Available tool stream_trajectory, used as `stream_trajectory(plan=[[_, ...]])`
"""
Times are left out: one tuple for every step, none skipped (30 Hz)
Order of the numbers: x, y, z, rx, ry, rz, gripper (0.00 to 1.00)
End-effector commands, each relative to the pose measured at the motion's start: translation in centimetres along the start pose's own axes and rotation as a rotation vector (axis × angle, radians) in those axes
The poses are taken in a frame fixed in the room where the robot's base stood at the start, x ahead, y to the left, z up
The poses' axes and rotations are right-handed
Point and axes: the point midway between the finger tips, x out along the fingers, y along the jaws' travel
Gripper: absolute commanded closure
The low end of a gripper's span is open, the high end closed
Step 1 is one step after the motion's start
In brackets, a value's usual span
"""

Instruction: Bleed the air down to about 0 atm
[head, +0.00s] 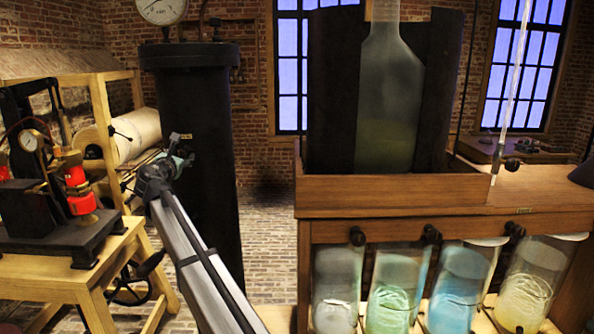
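A tall black cylinder (195,120) stands left of centre, with a round white pressure gauge (162,8) on its top. The gauge is cut by the top edge of the view, and I cannot read its value. My gripper (178,152) is at the end of my grey arm, in front of the cylinder's left side at mid height. A small greenish metal fitting, perhaps a valve, shows at the fingertips. I cannot tell whether the fingers touch it or are closed, as the wrist hides much of this spot.
At left, a wooden bench (110,248) carries a black machine with red parts and a small gauge (28,140). A pale roller (125,135) lies behind. At right, a wooden cabinet (400,192) holds a large glass bottle (388,105) above several jars of coloured liquid. Brick floor (265,240) lies between.

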Motion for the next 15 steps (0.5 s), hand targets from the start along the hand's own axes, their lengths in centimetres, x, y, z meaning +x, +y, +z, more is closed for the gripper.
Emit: stream_trajectory(plan=[[-0.01, 0.01, 0.01, 0.000, 0.000, 0.000, 0.69], [-0.02, 0.01, 0.01, 0.000, 0.000, 0.000, 0.79], [-0.01, 0.01, 0.01, 0.000, 0.000, 0.000, 0.94], [-0.01, 0.01, 0.01, 0.000, 0.000, 0.000, 0.95], [-0.01, 0.01, 0.02, 0.000, 0.000, 0.000, 0.95], [-0.01, 0.01, 0.02, 0.000, 0.000, 0.000, 0.95], [-0.01, 0.01, 0.02, 0.000, 0.000, 0.000, 0.95], [-0.01, 0.02, 0.04, -0.001, 0.000, 0.000, 0.95], [-0.02, 0.03, 0.09, -0.004, 0.000, 0.000, 0.95], [-0.02, 0.05, 0.15, -0.008, 0.000, 0.000, 0.95], [-0.02, 0.07, 0.21, -0.015, 0.000, 0.000, 0.95], [-0.03, 0.10, 0.31, -0.029, 0.000, 0.000, 0.95], [-0.04, 0.12, 0.39, -0.042, 0.000, 0.000, 0.95], [-0.04, 0.14, 0.47, -0.056, 0.000, 0.000, 0.95], [-0.06, 0.16, 0.55, -0.078, 0.000, 0.000, 0.95]])
